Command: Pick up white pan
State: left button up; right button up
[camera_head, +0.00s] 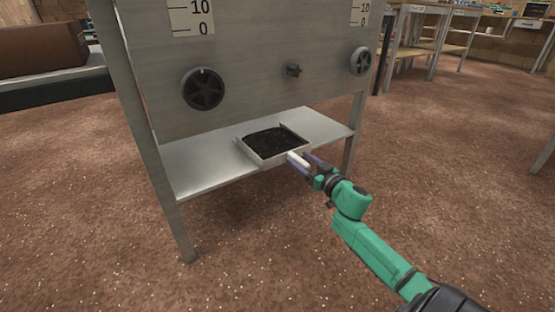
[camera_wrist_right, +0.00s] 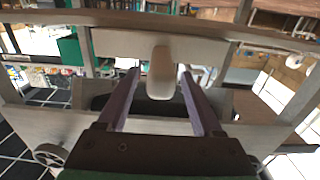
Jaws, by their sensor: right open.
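The white pan (camera_head: 270,158) is a shallow square tray with dark contents (camera_head: 272,141). It sits on the lower shelf of a grey metal stand, and its short white handle (camera_head: 297,160) points towards the front right. My right gripper (camera_head: 305,161) is open at the handle, coming in from the lower right. In the right wrist view, the handle (camera_wrist_right: 162,72) lies between the two purple fingers of the right gripper (camera_wrist_right: 160,78), with gaps on both sides. My left gripper is not in view.
The metal shelf (camera_head: 200,176) is bare left of the pan. Above it is a grey panel with black knobs (camera_head: 203,89), (camera_head: 360,61) and a small valve (camera_head: 293,70). The stand's legs (camera_head: 178,215) flank the shelf. The brown floor (camera_head: 300,260) in front is clear.

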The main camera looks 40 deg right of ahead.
jog(key=shift+w+f, duration=0.35)
jog(key=shift+w, duration=0.5)
jog(key=shift+w+r, duration=0.25)
jog(key=shift+w, duration=0.05)
grip_shut()
